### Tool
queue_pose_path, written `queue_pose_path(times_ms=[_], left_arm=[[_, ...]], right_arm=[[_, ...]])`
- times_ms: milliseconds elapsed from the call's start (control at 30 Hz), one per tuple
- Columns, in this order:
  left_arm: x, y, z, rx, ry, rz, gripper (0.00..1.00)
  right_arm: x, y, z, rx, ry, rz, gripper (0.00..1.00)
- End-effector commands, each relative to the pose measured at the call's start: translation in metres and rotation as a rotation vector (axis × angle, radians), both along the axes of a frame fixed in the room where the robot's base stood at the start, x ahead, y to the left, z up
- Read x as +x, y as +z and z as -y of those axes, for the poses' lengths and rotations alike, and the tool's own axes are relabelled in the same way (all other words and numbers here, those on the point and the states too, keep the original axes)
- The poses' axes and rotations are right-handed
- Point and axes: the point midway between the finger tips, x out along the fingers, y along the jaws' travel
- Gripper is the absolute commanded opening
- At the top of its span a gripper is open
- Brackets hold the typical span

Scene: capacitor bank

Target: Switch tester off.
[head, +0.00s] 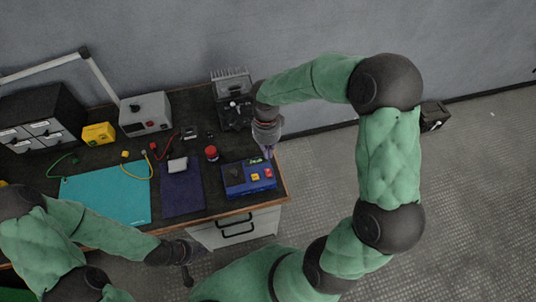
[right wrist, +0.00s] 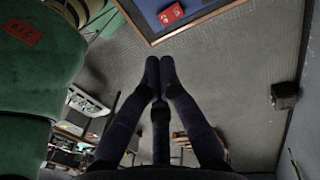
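The tester appears to be the blue box (head: 236,187) at the right front corner of the bench, with small yellow and red parts on its top. In the right wrist view, a blue surface with a red switch-like part (right wrist: 170,14) shows at the top edge, cut off by the frame. My right gripper (head: 269,153) points down just behind the box, above the bench's right end. Its fingertips (right wrist: 160,62) are together, with nothing between them, apart from the red part. My left gripper (head: 187,277) hangs in front of the bench; its finger opening is unclear.
The bench (head: 283,186) also holds a teal mat (head: 105,195), a dark blue mat (head: 182,200), a red-topped jar (head: 211,153), a grey power unit (head: 146,115) and a dark finned device (head: 232,88) behind my right gripper.

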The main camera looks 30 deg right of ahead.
Motion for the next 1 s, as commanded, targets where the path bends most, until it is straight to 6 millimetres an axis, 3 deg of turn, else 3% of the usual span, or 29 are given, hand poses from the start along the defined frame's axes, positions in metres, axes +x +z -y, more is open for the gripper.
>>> queue_pose_path(times_ms=[100,500,700,1000], left_arm=[[0.000,-0.009,0.000,0.000,0.000,0.000,0.00],[0.000,-0.030,0.000,0.000,0.000,0.000,0.00],[0.000,-0.036,0.000,0.000,0.000,0.000,0.00],[0.000,-0.036,0.000,0.000,0.000,0.000,0.00]], right_arm=[[-0.004,-0.026,-0.001,0.001,0.001,-0.004,0.00],[-0.013,-0.095,-0.003,0.001,0.001,-0.002,0.00],[-0.016,-0.113,-0.004,0.001,0.001,-0.001,0.00],[-0.016,-0.116,-0.004,0.000,0.000,0.000,0.00]])
